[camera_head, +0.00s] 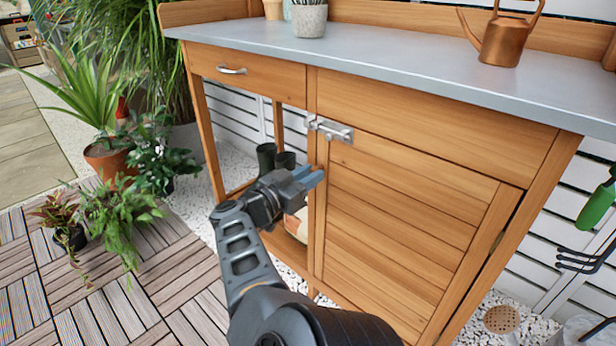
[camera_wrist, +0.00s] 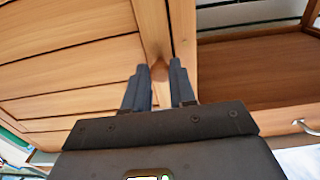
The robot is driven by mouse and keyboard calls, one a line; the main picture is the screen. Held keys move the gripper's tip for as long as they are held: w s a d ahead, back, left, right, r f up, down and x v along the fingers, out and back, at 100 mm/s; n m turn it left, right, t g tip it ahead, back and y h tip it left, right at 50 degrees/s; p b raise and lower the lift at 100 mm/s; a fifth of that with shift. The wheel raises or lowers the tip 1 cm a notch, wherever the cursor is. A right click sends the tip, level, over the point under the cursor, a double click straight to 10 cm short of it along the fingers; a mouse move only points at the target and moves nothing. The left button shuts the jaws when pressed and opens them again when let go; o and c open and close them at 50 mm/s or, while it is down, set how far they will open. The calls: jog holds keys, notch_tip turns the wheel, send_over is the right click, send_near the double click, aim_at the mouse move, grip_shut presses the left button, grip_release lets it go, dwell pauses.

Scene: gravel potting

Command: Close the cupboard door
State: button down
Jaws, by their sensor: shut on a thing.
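The slatted wooden cupboard door (camera_head: 400,215) fills the right part of the bench front. It looks nearly flush with its frame; I cannot tell whether a small gap is left at its left edge. It also shows on the left of the wrist view (camera_wrist: 70,65). My gripper (camera_head: 312,178) is at the door's left edge, below the metal latch (camera_head: 330,129). In the wrist view my gripper's fingers (camera_wrist: 159,85) stand either side of a small round wooden knob (camera_wrist: 160,73) and are shut on it. The fingers hide the knob in the head view.
The grey benchtop (camera_head: 400,50) holds a copper watering can (camera_head: 503,38) and a small pot (camera_head: 309,19). A drawer (camera_head: 245,75) and open shelf space lie left of the door. Potted plants (camera_head: 110,160) stand at the left. Green-handled tools (camera_head: 597,207) hang at the right.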

jog(key=c, duration=0.9)
grip_release()
jog(key=shift+w+d, duration=0.15)
jog(key=shift+w, duration=0.05)
jog(key=shift+c, duration=0.2)
jog(key=p+v, duration=0.2)
jog(key=v, duration=0.5)
jog(key=shift+s+a+p, duration=0.25)
jog(key=shift+s+p, duration=0.05)
jog(key=shift+p, duration=0.05)
